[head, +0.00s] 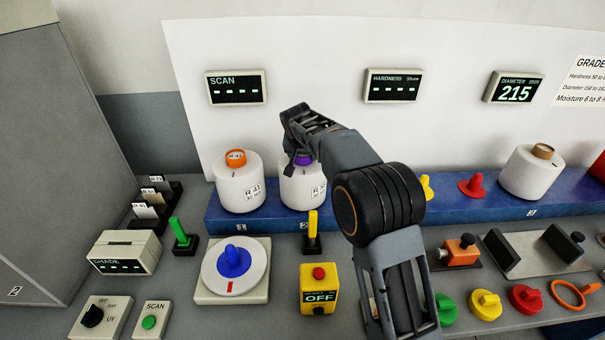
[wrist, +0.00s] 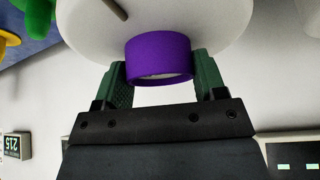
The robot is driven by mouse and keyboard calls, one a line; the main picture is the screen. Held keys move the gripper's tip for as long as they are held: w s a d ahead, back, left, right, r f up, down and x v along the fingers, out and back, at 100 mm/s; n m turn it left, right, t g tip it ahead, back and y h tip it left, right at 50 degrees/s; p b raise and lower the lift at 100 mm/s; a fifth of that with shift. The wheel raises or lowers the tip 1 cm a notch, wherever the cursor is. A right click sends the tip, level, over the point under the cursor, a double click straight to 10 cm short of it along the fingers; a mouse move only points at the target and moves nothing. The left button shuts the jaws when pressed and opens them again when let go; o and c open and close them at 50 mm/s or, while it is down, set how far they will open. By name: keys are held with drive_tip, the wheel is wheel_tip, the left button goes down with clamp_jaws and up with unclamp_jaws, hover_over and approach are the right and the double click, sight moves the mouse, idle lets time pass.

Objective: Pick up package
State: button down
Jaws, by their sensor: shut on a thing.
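The package is a white yarn bobbin (head: 301,187) with a purple top and an "R 41"-style label. It is upright at the blue shelf, second from the left, partly hidden by my arm. My gripper (head: 301,158) is over its top in the head view. In the wrist view the two green fingers (wrist: 160,84) sit on either side of the purple top (wrist: 160,57), shut on it. The white body (wrist: 220,22) shows beyond the top. I cannot tell whether the bobbin's base touches the shelf.
Another white bobbin (head: 239,183) with an orange top stands close on the left. A third bobbin (head: 531,172) with a brown top stands at the right on the blue shelf (head: 385,207). A dial (head: 235,262), a yellow switch box (head: 319,287) and several coloured knobs fill the bench in front.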

wheel_tip(320, 180, up, 10)
drive_tip(key=shift+r, duration=0.2)
idle(0.5)
idle(0.6)
